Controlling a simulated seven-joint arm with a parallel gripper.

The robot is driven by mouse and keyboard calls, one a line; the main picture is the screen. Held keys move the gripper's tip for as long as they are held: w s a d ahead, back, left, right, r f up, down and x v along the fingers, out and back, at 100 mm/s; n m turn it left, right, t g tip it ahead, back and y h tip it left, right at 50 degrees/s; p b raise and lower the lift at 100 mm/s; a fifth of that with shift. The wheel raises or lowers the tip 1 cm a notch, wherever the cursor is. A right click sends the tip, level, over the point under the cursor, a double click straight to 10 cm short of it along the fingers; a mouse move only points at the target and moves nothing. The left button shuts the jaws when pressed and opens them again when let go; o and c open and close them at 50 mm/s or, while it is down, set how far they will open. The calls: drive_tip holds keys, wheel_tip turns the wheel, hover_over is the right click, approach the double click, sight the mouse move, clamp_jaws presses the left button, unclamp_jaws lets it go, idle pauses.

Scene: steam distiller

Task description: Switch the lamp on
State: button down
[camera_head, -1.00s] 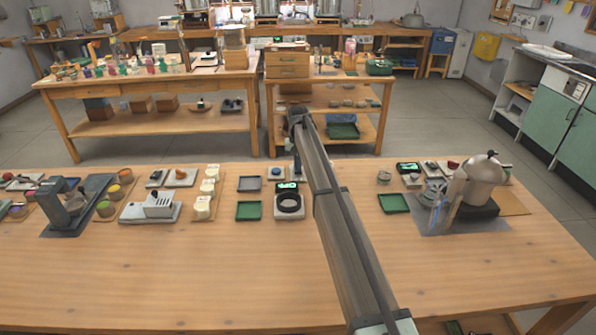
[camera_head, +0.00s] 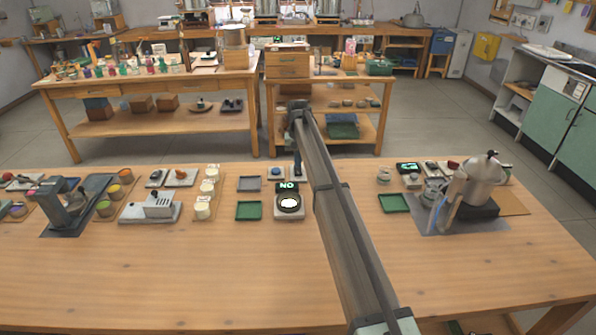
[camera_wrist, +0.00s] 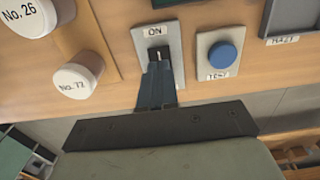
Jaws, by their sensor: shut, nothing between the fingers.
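A small pale switch plate (camera_wrist: 172,32) labelled "ON" is in the wrist view, with a dark slot and lever at its middle. My gripper (camera_wrist: 158,72) is shut and empty, its blue-grey fingertips right at the lever and covering its lower part; contact cannot be told. In the head view my gripper (camera_head: 297,172) points down at the back of the front bench. A round dark-rimmed lamp unit (camera_head: 289,215) stands in front of it, its centre glowing white. A small display (camera_head: 286,187) behind the ring reads "NO" in green.
A blue button (camera_wrist: 222,55) on a plate marked "TEST" sits close beside the switch. White-lidded jars (camera_wrist: 75,81) stand on the other side in the wrist view. A green tray (camera_head: 248,210) lies beside the lamp. The bench front (camera_head: 180,275) is clear.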

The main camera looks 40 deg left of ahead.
sight(298, 172)
wheel_tip(298, 172, up, 5)
drive_tip(key=shift+f, duration=0.2)
idle(0.4)
idle(0.4)
